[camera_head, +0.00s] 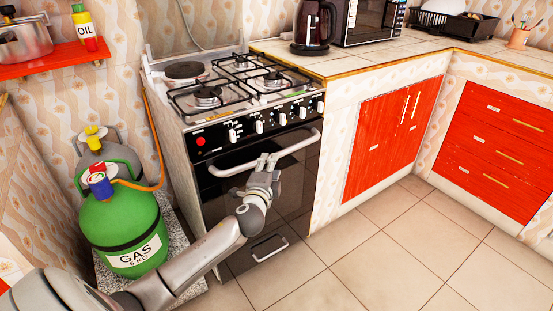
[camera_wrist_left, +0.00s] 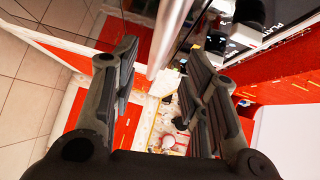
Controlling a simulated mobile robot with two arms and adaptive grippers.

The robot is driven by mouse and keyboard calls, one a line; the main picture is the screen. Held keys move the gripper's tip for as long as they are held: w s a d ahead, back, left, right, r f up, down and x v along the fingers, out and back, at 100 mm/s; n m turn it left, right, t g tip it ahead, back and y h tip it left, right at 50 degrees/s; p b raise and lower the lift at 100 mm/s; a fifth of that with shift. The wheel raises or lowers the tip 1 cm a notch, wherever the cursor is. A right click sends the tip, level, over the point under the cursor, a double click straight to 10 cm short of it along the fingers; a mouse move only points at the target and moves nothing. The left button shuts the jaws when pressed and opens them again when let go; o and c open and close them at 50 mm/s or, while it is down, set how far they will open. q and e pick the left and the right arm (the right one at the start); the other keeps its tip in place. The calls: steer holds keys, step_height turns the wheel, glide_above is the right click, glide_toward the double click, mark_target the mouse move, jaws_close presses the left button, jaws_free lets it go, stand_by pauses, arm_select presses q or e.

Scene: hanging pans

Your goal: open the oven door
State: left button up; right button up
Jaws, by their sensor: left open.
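The oven (camera_head: 225,190) has a dark front door, which looks closed. Its long silver handle (camera_head: 300,143) runs across the top of the door, below the row of knobs. My left gripper (camera_head: 268,160) is at the middle of the handle, with its fingertips pointing up toward it. In the left wrist view my left gripper (camera_wrist_left: 160,80) is open, its two fingers spread to either side. A silver bar, which looks like the handle (camera_wrist_left: 168,40), shows beyond and between the fingers. I cannot tell whether they touch it. My right gripper is not in view.
A green gas bottle (camera_head: 125,222) and a grey one behind it stand left of the oven. Gas burners (camera_head: 235,78) sit on top. A lower drawer handle (camera_head: 270,250) is below the door. Red cabinets (camera_head: 385,140) stand to the right. The tiled floor (camera_head: 370,255) is clear.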

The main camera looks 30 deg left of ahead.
arm_select(q)
steer(key=b+x, duration=0.1)
steer(key=x, duration=0.4)
steer(key=shift+w+a+f, duration=0.1)
steer(key=shift+f, duration=0.05)
steer(key=shift+x, duration=0.75)
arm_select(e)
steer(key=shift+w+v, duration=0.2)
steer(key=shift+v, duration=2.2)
arm_select(q)
steer(key=shift+c, duration=0.5)
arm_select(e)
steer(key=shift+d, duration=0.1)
arm_select(q)
jaws_close()
